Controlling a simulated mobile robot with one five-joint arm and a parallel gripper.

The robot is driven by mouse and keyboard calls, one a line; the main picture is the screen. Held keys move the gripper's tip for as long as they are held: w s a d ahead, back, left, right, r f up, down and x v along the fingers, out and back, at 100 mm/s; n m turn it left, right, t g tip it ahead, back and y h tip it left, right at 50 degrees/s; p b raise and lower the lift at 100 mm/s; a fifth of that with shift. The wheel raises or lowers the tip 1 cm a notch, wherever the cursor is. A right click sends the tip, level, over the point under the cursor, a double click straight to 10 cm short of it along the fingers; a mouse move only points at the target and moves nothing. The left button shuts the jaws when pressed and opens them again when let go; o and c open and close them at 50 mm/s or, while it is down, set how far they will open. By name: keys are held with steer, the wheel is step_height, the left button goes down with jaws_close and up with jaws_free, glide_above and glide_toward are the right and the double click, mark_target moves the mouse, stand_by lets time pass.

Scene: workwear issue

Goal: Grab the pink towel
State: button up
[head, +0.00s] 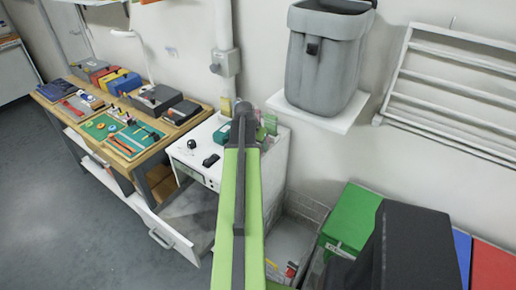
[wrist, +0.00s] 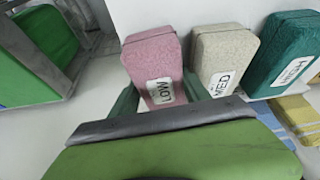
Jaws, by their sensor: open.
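A teal piece (wrist: 283,52) labelled HIGH stands right of the beige one, with yellow-striped cloth (wrist: 300,115) below. A grey bin (head: 325,65) stands on a wall shelf to the right. A wooden workbench (head: 160,150) with tools is left. A green box (head: 350,218) is lower right.

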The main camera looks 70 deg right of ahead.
steer(key=shift+c, duration=0.3)
steer(key=c, duration=1.1)
step_height(320, 180, up, 28)
steer(key=p, duration=2.8)
steer(key=shift+r+p, duration=0.25)
steer(key=shift+p, duration=0.05)
